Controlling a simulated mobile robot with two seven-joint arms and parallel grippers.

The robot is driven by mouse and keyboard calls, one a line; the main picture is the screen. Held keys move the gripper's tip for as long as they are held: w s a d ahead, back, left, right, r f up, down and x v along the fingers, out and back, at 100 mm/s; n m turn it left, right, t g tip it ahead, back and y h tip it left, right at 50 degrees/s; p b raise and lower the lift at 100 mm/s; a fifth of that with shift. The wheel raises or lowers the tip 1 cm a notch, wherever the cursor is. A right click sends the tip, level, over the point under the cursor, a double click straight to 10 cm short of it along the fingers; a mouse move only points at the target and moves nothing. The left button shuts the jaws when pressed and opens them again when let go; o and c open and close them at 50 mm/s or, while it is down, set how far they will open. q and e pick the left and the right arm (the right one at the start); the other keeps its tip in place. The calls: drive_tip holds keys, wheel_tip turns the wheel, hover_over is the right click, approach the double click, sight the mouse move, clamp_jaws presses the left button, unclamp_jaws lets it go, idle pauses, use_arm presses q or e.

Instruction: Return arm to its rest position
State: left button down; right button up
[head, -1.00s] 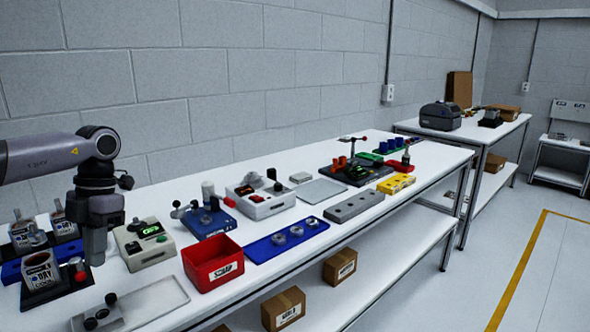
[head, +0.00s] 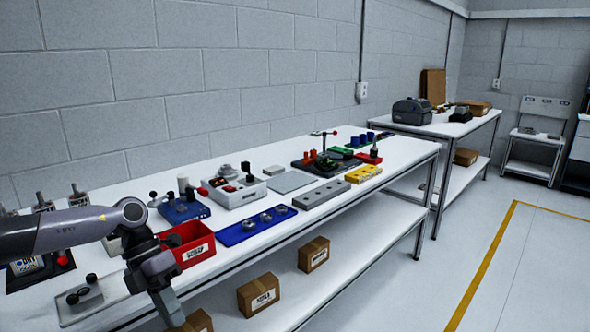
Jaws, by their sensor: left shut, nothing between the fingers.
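My left arm comes in from the left edge in the head view. Its gripper (head: 168,308) points down in front of the workbench's (head: 255,258) front edge, low in the picture. The gripper is shut with nothing held. It hangs over a cardboard box on the lower shelf and covers part of it. My arm hides part of the red bin (head: 190,243) and most of the device left of it. My right gripper is out of view.
On the bench stand a blue mat (head: 243,232) with several round parts, a grey block (head: 321,194), a yellow block (head: 363,174) and a white device (head: 238,190). Cardboard boxes (head: 258,294) sit on the lower shelf. The floor (head: 425,270) at right is clear.

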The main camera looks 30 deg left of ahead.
use_arm(q)
drive_tip(key=w+d+f+n+t+h, duration=0.2)
drive_tip(key=d+n+t, duration=0.15)
drive_tip(key=d, duration=0.35)
drive_tip(key=w+d+f+n+t+h, duration=0.2)
drive_tip(key=d+n+t+h, duration=0.15)
drive_tip(key=d, duration=0.35)
drive_tip(key=w+d+f+n+t+h, duration=0.2)
drive_tip(key=d+n+t, duration=0.15)
drive_tip(key=d, duration=0.35)
drive_tip(key=s+d+f+n+y, duration=0.1)
drive_tip(key=s+f+n+y, duration=0.4)
drive_tip(key=f+n, duration=0.3)
drive_tip(key=s+d+f+n+y, duration=0.2)
drive_tip(key=s+f+n+y, duration=0.3)
drive_tip(key=n, duration=0.8)
wheel_tip(320, 180, down, 4)
drive_tip(key=shift+r+t+y, duration=0.25)
drive_tip(key=shift+t+y, duration=0.1)
drive_tip(key=shift+y, duration=0.6)
drive_tip(key=shift+s+a, duration=0.2)
